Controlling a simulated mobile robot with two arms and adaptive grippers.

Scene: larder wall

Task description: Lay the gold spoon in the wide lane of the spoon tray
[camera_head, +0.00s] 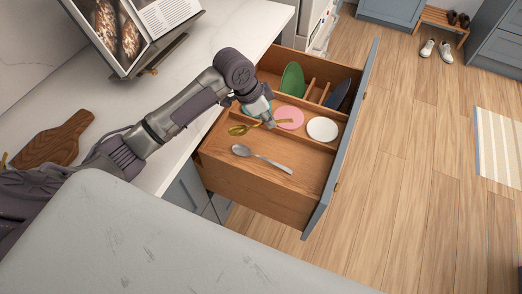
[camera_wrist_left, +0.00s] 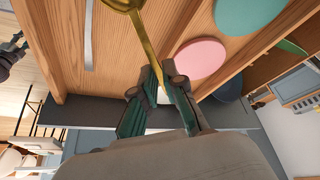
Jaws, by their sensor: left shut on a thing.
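The gold spoon (camera_head: 238,129) is in my left gripper (camera_head: 268,121), which is shut on its handle above the open drawer. The spoon's bowl points left in the head view. In the left wrist view the gold spoon (camera_wrist_left: 146,38) runs up from between the fingers of the left gripper (camera_wrist_left: 160,84). A silver spoon (camera_head: 262,158) lies in the wide near wooden compartment (camera_head: 225,150); its handle shows in the wrist view (camera_wrist_left: 89,40). I cannot make out a spoon tray separate from the drawer's wooden compartments. My right gripper is not in view.
Beyond a wooden divider lie a pink plate (camera_head: 289,117) and a white plate (camera_head: 322,129). A green plate (camera_head: 292,80) and a dark blue plate (camera_head: 338,94) stand in slots farther back. The drawer front (camera_head: 343,140) rises at the right. A cutting board (camera_head: 54,140) lies on the counter.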

